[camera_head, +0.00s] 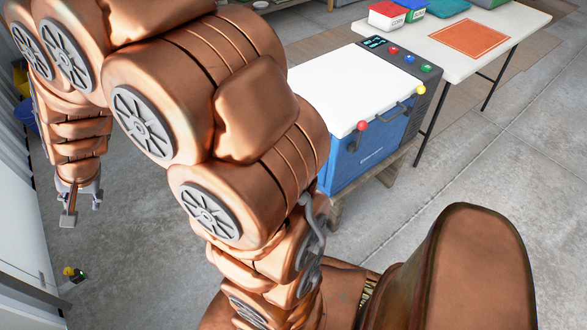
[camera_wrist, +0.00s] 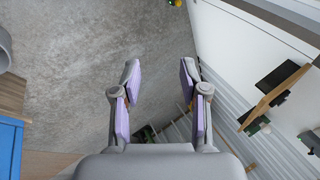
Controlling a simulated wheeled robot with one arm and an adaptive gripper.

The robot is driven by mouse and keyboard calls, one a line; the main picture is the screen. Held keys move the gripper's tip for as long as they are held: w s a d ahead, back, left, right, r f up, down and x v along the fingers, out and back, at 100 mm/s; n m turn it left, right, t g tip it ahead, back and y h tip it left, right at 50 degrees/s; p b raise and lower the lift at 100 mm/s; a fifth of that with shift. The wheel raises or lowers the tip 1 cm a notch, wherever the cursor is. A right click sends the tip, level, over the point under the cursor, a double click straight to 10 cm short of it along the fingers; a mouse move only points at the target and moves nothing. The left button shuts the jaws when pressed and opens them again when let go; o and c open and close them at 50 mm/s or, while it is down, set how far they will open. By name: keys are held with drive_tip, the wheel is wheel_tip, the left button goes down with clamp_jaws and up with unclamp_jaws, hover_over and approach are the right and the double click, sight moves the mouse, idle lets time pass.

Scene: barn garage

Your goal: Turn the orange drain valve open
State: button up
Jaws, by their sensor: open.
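I cannot make out an orange drain valve in either view. A blue cooler-like box (camera_head: 345,168) with a white lid (camera_head: 345,85) stands right of centre in the head view. It has a lever with a red ball (camera_head: 362,126) and a yellow knob (camera_head: 421,90) at its front; my arm hides part of its left side. My gripper (camera_head: 80,207) hangs at the far left, well away from the box. In the wrist view my gripper (camera_wrist: 160,72) has its two purple-padded fingers spread, with nothing between them and grey floor beyond.
A white table (camera_head: 470,55) with red, green and blue boxes and an orange mat (camera_head: 470,38) stands at the upper right. A small yellow-and-black object (camera_head: 73,273) is at the lower left by a white wall. A wooden board (camera_wrist: 275,95) shows right in the wrist view.

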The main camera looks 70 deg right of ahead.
drive_tip(key=w+d+f+m+t+h+b, duration=0.1)
drive_tip(key=w+d+f+m+h+b, duration=0.1)
drive_tip(key=w+d+f+m, duration=0.35)
drive_tip(key=w+d+f+m+h+b, duration=0.3)
drive_tip(key=d+f, duration=0.3)
drive_tip(key=d, duration=0.4)
drive_tip(key=w+d+f+m+t+h+b, duration=0.1)
drive_tip(key=w+d+f+m+h+b, duration=0.1)
drive_tip(key=w+d+f+m, duration=0.35)
drive_tip(key=s+d+f+m+g+h+b, duration=0.2)
drive_tip(key=s+d+f+m+h, duration=0.15)
drive_tip(key=d+f, duration=0.4)
drive_tip(key=s+d+f+m+g+h+b, duration=0.1)
drive_tip(key=s+d+f+m+h+b, duration=0.25)
drive_tip(key=d, duration=0.65)
drive_tip(key=s+d+f+m+g+h+b, duration=0.1)
drive_tip(key=s+d+f+m+g+b, duration=0.2)
drive_tip(key=s, duration=0.7)
drive_tip(key=s+d+f+m+g+h+b, duration=0.1)
drive_tip(key=s+d+f+m+g, duration=0.1)
drive_tip(key=s+d+f+g, duration=0.5)
drive_tip(key=s+d+f+m+g+h+b, duration=0.1)
drive_tip(key=s+d+m+g+h+b, duration=0.15)
drive_tip(key=s, duration=0.95)
drive_tip(key=shift+m+g+y, duration=0.35)
drive_tip(key=shift+g+y, duration=0.1)
drive_tip(key=shift+x, duration=3.25)
drive_tip(key=shift+s, duration=0.15)
drive_tip(key=shift+c, duration=0.3)
